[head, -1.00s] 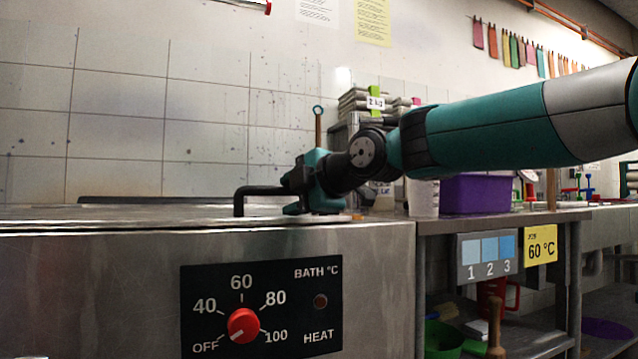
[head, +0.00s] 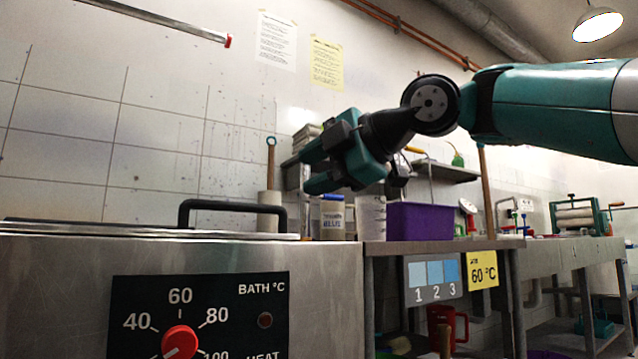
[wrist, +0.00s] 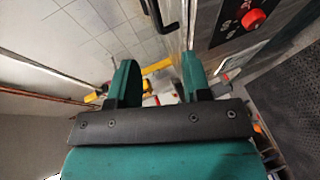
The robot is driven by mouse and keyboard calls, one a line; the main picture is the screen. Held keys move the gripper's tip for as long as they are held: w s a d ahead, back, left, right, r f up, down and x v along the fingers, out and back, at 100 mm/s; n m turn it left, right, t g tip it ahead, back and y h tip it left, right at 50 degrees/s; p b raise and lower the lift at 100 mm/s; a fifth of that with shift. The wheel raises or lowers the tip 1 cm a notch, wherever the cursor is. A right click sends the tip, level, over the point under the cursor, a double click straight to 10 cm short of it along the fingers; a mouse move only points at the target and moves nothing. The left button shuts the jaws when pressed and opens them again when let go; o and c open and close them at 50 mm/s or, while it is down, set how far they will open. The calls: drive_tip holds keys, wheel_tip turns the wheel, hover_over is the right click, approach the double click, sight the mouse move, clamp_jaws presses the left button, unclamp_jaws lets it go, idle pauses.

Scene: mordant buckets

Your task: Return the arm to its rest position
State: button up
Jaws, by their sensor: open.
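My gripper (head: 312,168) is raised above the bath unit's right end in the head view, clear of the black lid handle (head: 232,208). Its two teal fingers point to the left and stand apart with nothing between them. In the wrist view my gripper (wrist: 158,80) shows the same two fingers spread and empty. My arm reaches in from the right edge of the head view.
The steel bath (head: 60,270) has a red dial (head: 180,342) on its front. To its right, a bench carries a purple bin (head: 425,220), a white bucket (head: 371,217) and a labelled jar (head: 332,218). A wooden pole (head: 487,190) stands by the bench. Open air surrounds my gripper.

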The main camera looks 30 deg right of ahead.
drive_tip(key=shift+s+r, duration=0.1)
drive_tip(key=shift+s, duration=0.15)
idle(0.4)
drive_tip(key=s+a+f+m+g+p, duration=0.1)
drive_tip(key=a+f+m+g+p, duration=0.3)
drive_tip(key=f, duration=0.4)
drive_tip(key=s+a+f+m+g+p, duration=0.25)
drive_tip(key=a+f+m+p, duration=0.2)
drive_tip(key=f, duration=0.35)
drive_tip(key=s+a+f+m+g+h+p, duration=0.2)
drive_tip(key=s+f+m+g+p, duration=0.4)
drive_tip(key=s+f, duration=0.65)
wheel_tip(320, 180, up, 38)
drive_tip(key=g+p, duration=0.1)
drive_tip(key=p, duration=3.4)
drive_tip(key=shift+s+p, duration=0.35)
drive_tip(key=shift+s, duration=0.1)
drive_tip(key=shift+d+r, duration=0.1)
